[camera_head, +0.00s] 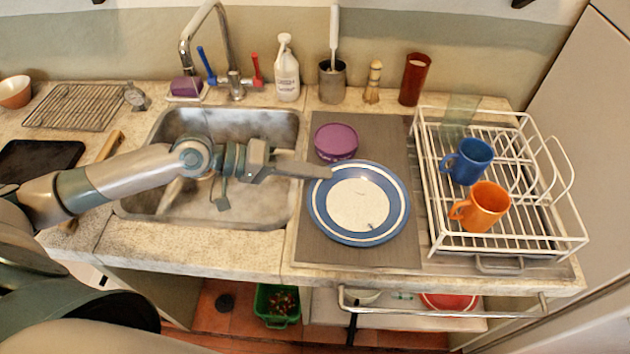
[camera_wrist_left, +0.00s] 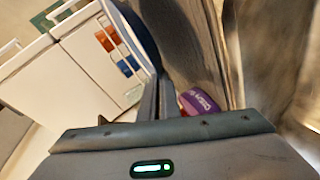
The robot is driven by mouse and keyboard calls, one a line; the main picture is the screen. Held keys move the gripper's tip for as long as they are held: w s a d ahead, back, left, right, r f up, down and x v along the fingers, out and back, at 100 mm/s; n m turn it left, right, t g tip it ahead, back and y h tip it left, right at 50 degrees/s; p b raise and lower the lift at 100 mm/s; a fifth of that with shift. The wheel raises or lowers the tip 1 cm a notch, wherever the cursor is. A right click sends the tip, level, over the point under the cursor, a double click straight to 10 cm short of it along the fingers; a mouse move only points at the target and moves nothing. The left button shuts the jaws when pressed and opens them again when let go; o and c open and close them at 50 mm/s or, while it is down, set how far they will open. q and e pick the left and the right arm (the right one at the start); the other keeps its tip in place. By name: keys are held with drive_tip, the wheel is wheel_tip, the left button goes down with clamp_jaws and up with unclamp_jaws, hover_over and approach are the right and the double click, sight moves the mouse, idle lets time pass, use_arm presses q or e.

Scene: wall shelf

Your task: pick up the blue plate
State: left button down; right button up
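The blue plate (camera_head: 318,213), with a white ring and a pale centre, is over the grey-brown mat right of the sink in the head view. I cannot tell whether it rests flat or is slightly raised. My left gripper (camera_head: 326,171) reaches across the sink, with its narrow fingers at the plate's upper left rim. In the left wrist view the fingers (camera_wrist_left: 157,98) are close together, and the plate (camera_wrist_left: 136,32) shows nearly edge-on as a dark blue band running into them. They look shut on the rim. My right gripper is out of view.
A purple bowl (camera_head: 336,143) stands just behind the plate, close to the fingers. A white dish rack (camera_head: 433,199) with a blue mug (camera_head: 469,160) and an orange mug (camera_head: 482,206) is at the right. The sink (camera_head: 245,207) lies under my left forearm.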

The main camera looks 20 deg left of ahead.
sight(325, 209)
use_arm(q)
drive_tip(key=s+d+r, duration=0.1)
drive_tip(key=s, duration=0.1)
drive_tip(key=s+d+r, duration=0.1)
drive_tip(key=s+d, duration=0.1)
drive_tip(key=s+d+r, duration=0.1)
drive_tip(key=s+r, duration=0.1)
drive_tip(key=shift+s+d+r, duration=0.1)
drive_tip(key=shift+d, duration=0.1)
drive_tip(key=shift+s+d+r+p, duration=0.65)
drive_tip(key=shift+s+r+p, duration=0.3)
drive_tip(key=shift+s+d+r+p, duration=0.1)
drive_tip(key=shift+s+d+p, duration=0.05)
drive_tip(key=shift+s+p, duration=0.15)
drive_tip(key=shift+s+d+r+p, duration=0.1)
drive_tip(key=shift+s+d+p, duration=0.15)
drive_tip(key=shift+s+p, duration=0.1)
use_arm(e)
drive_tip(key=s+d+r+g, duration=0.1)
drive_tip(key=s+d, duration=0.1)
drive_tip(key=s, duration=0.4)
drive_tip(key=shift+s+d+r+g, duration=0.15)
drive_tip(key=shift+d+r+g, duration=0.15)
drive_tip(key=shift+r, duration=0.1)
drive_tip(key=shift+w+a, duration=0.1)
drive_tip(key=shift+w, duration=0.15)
use_arm(q)
drive_tip(key=shift+w, duration=0.1)
